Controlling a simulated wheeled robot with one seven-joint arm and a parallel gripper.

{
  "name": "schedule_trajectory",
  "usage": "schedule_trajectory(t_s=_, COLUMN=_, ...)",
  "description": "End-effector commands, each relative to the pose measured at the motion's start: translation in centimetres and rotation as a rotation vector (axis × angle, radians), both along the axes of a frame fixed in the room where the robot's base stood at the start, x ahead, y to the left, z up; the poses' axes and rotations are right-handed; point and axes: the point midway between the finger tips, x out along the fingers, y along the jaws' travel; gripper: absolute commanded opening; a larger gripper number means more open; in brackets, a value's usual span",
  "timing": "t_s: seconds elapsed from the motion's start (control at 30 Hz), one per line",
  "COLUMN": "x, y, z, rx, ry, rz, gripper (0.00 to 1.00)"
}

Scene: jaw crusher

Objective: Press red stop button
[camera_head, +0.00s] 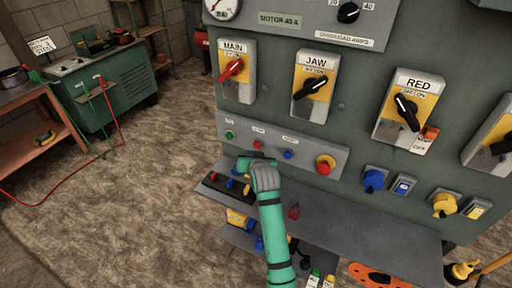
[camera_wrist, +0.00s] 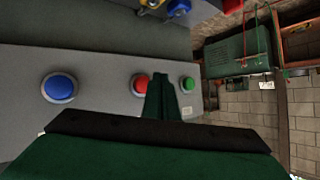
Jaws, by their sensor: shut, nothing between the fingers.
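The red button (camera_head: 257,144) sits on the sloped grey button strip (camera_head: 310,160), between a green button (camera_head: 229,135) and a blue button (camera_head: 288,154). In the wrist view, the red button (camera_wrist: 139,84) shows just left of my shut fingers, which overlap its right edge. The green button (camera_wrist: 187,83) is just right of the fingers, and the blue button (camera_wrist: 59,87) is further left. My gripper (camera_head: 258,163) is shut and empty, just below the red button in the head view. Contact with a button cannot be told. Labels above the buttons are too small to read.
A red mushroom button on a yellow base (camera_head: 325,164) is at the strip's right end. Rotary switches marked MAIN (camera_head: 234,70), JAW (camera_head: 312,88) and RED (camera_head: 406,108) are above. A shelf (camera_head: 370,245) with small parts lies below the strip.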

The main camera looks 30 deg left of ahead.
Motion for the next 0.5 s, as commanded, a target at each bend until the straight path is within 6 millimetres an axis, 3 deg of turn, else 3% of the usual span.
schedule_trajectory(t_s=0.5, x=-3.7, y=0.0, z=0.0, rx=0.000, ry=-0.001, rz=-0.001, gripper=0.00)
